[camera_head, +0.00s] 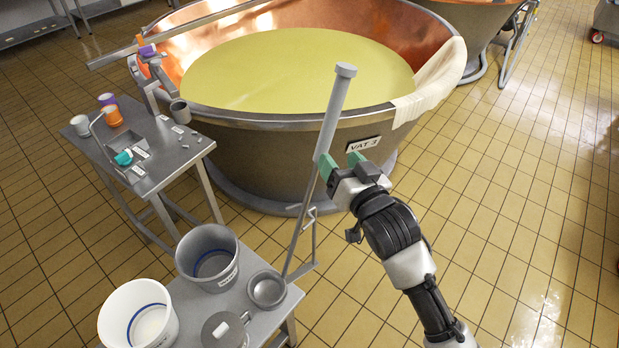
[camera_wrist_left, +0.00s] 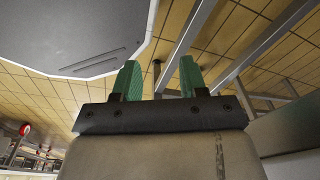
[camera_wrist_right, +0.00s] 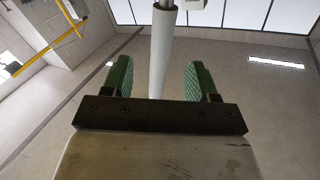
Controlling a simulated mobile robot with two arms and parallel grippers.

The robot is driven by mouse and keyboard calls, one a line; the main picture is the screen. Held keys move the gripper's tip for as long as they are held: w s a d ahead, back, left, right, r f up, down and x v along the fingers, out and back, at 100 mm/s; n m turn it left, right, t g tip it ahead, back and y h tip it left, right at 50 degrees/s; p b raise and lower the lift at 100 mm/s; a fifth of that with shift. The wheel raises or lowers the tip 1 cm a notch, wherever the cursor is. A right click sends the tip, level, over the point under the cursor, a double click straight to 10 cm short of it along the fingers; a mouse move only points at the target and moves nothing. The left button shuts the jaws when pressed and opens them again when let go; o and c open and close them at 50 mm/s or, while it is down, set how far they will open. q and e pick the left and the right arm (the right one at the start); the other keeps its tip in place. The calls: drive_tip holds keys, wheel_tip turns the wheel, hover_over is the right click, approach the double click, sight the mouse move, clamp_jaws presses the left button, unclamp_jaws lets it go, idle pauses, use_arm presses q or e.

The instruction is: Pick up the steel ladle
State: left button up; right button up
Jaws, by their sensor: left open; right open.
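The steel ladle (camera_head: 333,115) stands tilted, its long handle rising from the low front table past the vat's rim, with a thicker grey grip on top. A round steel bowl (camera_head: 267,290) sits at its foot. My right gripper (camera_head: 340,163) is open beside the handle, its green fingertips near the lower end of the grip. In the right wrist view the grey handle (camera_wrist_right: 162,50) appears between the open fingers (camera_wrist_right: 160,80); whether it touches either is unclear. My left gripper (camera_wrist_left: 160,80) is open and empty in the left wrist view, and I cannot make it out in the head view.
A copper vat (camera_head: 270,155) of pale yellow liquid stands behind the handle, a cloth (camera_head: 432,85) over its rim. The front table (camera_head: 250,325) holds a grey bucket (camera_head: 207,258) and a white bucket (camera_head: 138,315). A side table (camera_head: 165,165) holds cups. Tiled floor is clear at right.

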sight(320, 136)
drive_tip(key=x, duration=0.3)
drive_tip(key=shift+a, duration=0.15)
drive_tip(key=shift+w+a+p, duration=0.1)
drive_tip(key=shift+w+p, duration=0.2)
drive_tip(key=shift+w, duration=0.05)
drive_tip(key=x, duration=0.2)
drive_tip(key=p+x, duration=0.1)
drive_tip(key=x, duration=0.1)
drive_tip(key=shift+r, duration=0.2)
drive_tip(key=shift+w+a+f, duration=0.1)
drive_tip(key=shift+w+a, duration=0.15)
drive_tip(key=shift+w, duration=0.25)
drive_tip(key=shift+c, duration=0.7)
use_arm(q)
drive_tip(key=shift+s+r, duration=0.35)
drive_tip(key=shift+r, duration=0.2)
drive_tip(key=shift+s+r, duration=0.35)
drive_tip(key=shift+r, duration=0.2)
use_arm(e)
drive_tip(key=c, duration=0.9)
